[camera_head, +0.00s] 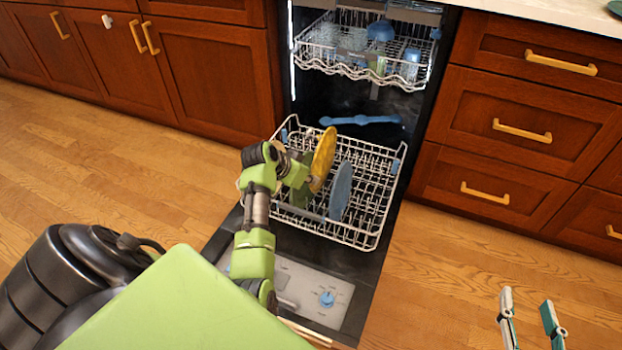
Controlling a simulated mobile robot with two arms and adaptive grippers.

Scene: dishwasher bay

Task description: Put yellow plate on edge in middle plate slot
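The yellow plate (324,153) is upright on edge over the lower dishwasher rack (366,238), left of an upright blue plate (341,190). My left gripper (310,181) is at the yellow plate's left side, touching or very close to it. Its fingers are small and partly hidden, so I cannot tell whether they grip the plate. The plate's lower edge and the slot under it are not clear. My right gripper (530,318) is open and empty at the bottom right, over the floor.
The dishwasher door (345,270) is down and the lower rack is pulled out. The upper rack (355,72) above holds cups and glasses. Wooden cabinets (205,75) and drawers (520,130) flank the bay. The rack's right part is free. Bare floor lies on both sides.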

